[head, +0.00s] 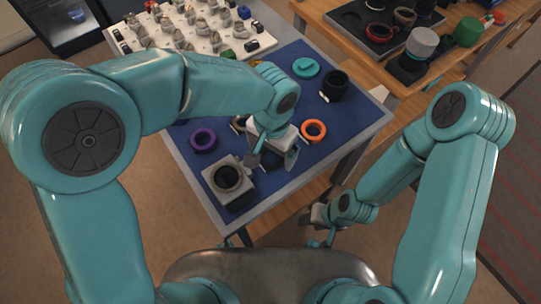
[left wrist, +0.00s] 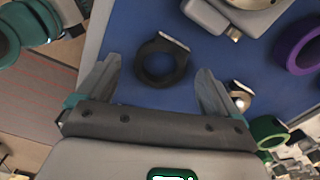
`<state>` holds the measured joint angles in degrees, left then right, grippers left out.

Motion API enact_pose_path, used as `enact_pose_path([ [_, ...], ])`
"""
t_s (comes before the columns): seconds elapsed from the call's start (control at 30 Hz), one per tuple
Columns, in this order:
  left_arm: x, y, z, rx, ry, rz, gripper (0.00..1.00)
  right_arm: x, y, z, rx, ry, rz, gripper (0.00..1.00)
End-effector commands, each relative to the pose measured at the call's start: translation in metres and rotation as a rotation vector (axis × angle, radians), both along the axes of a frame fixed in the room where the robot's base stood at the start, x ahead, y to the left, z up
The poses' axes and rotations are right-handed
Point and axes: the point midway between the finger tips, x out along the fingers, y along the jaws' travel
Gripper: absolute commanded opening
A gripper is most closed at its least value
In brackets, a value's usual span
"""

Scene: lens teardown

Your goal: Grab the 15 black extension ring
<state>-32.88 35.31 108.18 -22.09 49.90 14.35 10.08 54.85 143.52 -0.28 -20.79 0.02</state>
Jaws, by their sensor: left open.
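A black ring (left wrist: 163,79), which looks like the extension ring, lies on the blue mat in the left wrist view. It has a thick rim and a pale flat tab at its upper right; no number is readable on it. My left gripper (head: 271,158) is open above the mat, its fingers pointing down. In the left wrist view the ring sits between and just beyond the two spread fingers, with gaps on both sides. In the head view my left gripper largely hides the ring. My right gripper (head: 318,218) hangs low beyond the table's front edge, too small to read.
A grey box with a round black opening (head: 228,179), a purple ring (head: 194,139) and an orange ring (head: 323,131) lie close by. A teal piece (head: 305,68) and a black cylinder (head: 334,87) stand farther back. A white tray (head: 185,43) holds several small parts.

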Motion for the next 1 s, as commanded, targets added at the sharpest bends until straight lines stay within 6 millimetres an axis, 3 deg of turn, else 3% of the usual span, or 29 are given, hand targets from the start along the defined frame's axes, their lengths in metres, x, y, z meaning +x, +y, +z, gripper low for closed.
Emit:
enact_pose_path([
  [0.1,0.001,0.0,-0.011,0.001,0.001,0.001,0.94,0.0,0.0,-0.001,0.0,0.0,0.0,0.43],
  [0.33,0.001,0.0,-0.011,-0.001,-0.001,0.001,0.94,0.0,0.0,-0.001,0.0,0.0,0.0,0.43],
  [0.5,0.001,0.0,-0.011,-0.001,-0.001,0.001,0.39,0.0,0.0,-0.001,0.0,0.0,0.0,0.43],
  [0.53,0.001,0.0,-0.011,-0.001,-0.001,0.0,0.32,0.0,0.0,-0.001,0.0,0.0,0.0,0.43],
  [0.83,0.001,0.0,-0.009,-0.001,-0.001,0.001,0.32,0.0,0.0,-0.001,0.0,0.0,0.0,0.43],
  [1.0,0.001,0.0,0.004,-0.002,-0.003,0.0,0.32,0.0,0.0,0.001,0.0,0.0,0.0,0.43],
])
